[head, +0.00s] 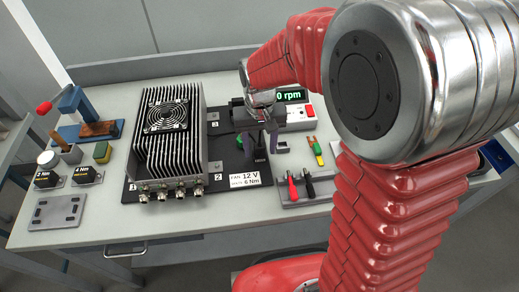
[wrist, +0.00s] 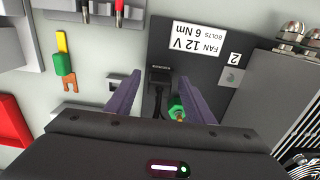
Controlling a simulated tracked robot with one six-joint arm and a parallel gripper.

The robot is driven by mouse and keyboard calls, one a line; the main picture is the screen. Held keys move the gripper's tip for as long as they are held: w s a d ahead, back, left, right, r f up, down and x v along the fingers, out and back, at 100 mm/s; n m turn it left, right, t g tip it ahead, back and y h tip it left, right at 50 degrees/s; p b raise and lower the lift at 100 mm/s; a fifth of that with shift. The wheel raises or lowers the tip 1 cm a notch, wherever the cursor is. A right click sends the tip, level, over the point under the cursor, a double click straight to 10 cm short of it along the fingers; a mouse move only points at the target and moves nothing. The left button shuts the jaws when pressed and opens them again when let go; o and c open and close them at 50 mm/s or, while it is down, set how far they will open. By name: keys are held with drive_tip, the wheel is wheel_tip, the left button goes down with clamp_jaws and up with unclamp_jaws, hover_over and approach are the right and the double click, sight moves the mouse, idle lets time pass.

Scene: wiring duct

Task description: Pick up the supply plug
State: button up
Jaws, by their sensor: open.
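A small black block with a pale label and a dark cable, which looks like the supply plug (wrist: 160,76), is at the edge of the black mat in the wrist view. It also shows in the head view (head: 261,158), below my gripper. My gripper (wrist: 154,84) is open, its two purple fingers apart on either side of the block in the picture. I cannot tell its height above the block. A green piece with a brass-coloured end (wrist: 176,110) shows beside the cable, near the right finger. Nothing is held between the fingers.
A finned heatsink unit with a fan (head: 168,125) stands left of the plug on the black mat (head: 222,170). A grey holder (head: 305,199) with red and black leads is in front right. A green-yellow tool (head: 317,152) lies right. A power supply with an rpm display (head: 292,96) stands behind.

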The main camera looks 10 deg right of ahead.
sight(260, 146)
drive_tip(key=shift+f, duration=0.2)
drive_tip(key=shift+c, duration=0.5)
drive_tip(key=c, duration=1)
wheel_tip(260, 146, up, 10)
drive_tip(key=shift+r, duration=0.1)
drive_tip(key=shift+r, duration=0.65)
idle(0.5)
drive_tip(key=shift+r, duration=0.7)
drive_tip(key=shift+r, duration=0.35)
drive_tip(key=shift+r, duration=0.35)
